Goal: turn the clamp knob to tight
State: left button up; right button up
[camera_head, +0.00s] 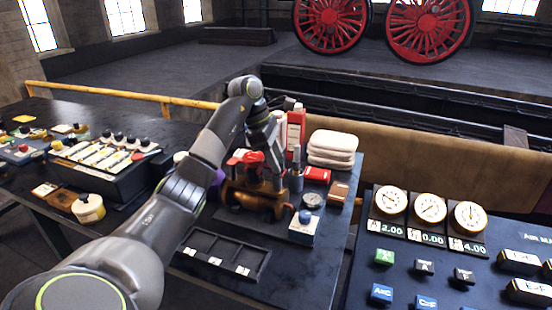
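A brass fixture (252,200) stands on the dark bench at the middle, with red parts (246,160) on top. The clamp knob cannot be picked out for certain; it may be one of these red parts, partly hidden by my arm. My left arm reaches in from the lower left, and its gripper (272,168) points down at the right side of the red parts. The fingers are small and dark against the fixture, so I cannot tell whether they are open, shut or touching it. My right gripper is not in view.
Right of the fixture stand a small box with a blue knob (305,216), a gauge (312,199), red-and-white bottles (296,128) and folded white cloths (333,146). A dark slotted tray (222,262) lies in front. A gauge panel (430,235) stands at right.

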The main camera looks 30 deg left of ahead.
pick_arm(q)
jog(key=p+v, duration=1.5)
jog(key=v, duration=0.2)
jog(key=shift+r, duration=0.2)
